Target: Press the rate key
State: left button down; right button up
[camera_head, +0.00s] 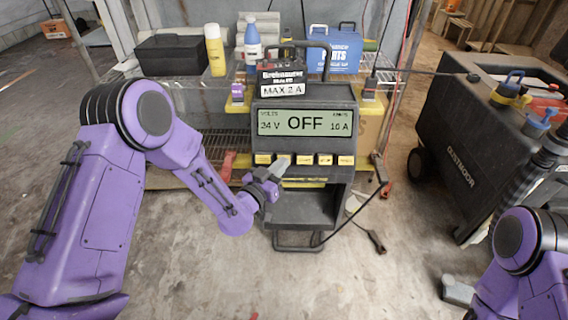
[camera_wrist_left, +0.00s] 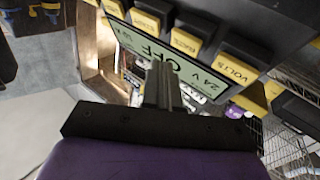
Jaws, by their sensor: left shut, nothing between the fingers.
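The charger (camera_head: 305,120) stands upright, its display (camera_head: 306,123) reading 24 V, OFF and 10 A. Below the display is a row of several yellow keys (camera_head: 304,160). The leftmost key reads VOLTS in the left wrist view (camera_wrist_left: 237,68). The key beside it (camera_wrist_left: 186,42) has lettering too blurred to read surely, so I cannot pick out the rate key. My left gripper (camera_head: 281,169) is shut and empty, its tips just in front of and below the second key from the left. Contact cannot be told. In the wrist view its fingers (camera_wrist_left: 162,85) overlap the display.
A yellow bottle (camera_head: 215,50), a blue-capped bottle (camera_head: 253,42) and a blue case (camera_head: 334,50) stand behind. A large black machine (camera_head: 465,140) is at right. My right gripper (camera_head: 457,291) shows only partly, low at right.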

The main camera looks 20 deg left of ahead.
pick_arm(q)
jog(key=shift+w+a+f, duration=0.15)
jog(key=shift+w+f, duration=0.25)
jog(key=shift+w, duration=0.2)
jog(key=shift+f, duration=0.1)
dwell(1.5)
jog(key=shift+w+a+f+b, duration=0.1)
jog(key=shift+w+b, duration=0.2)
jog(key=shift+w, duration=0.05)
jog(key=shift+w+a+f, duration=0.15)
jog(key=shift+w+f, duration=0.05)
jog(key=shift+w, duration=0.15)
dwell(0.7)
jog(key=shift+s, duration=0.1)
jog(key=shift+s+d+r, duration=0.2)
jog(key=shift+s+r, duration=0.2)
jog(key=shift+s, duration=0.25)
jog(key=shift+r, duration=0.1)
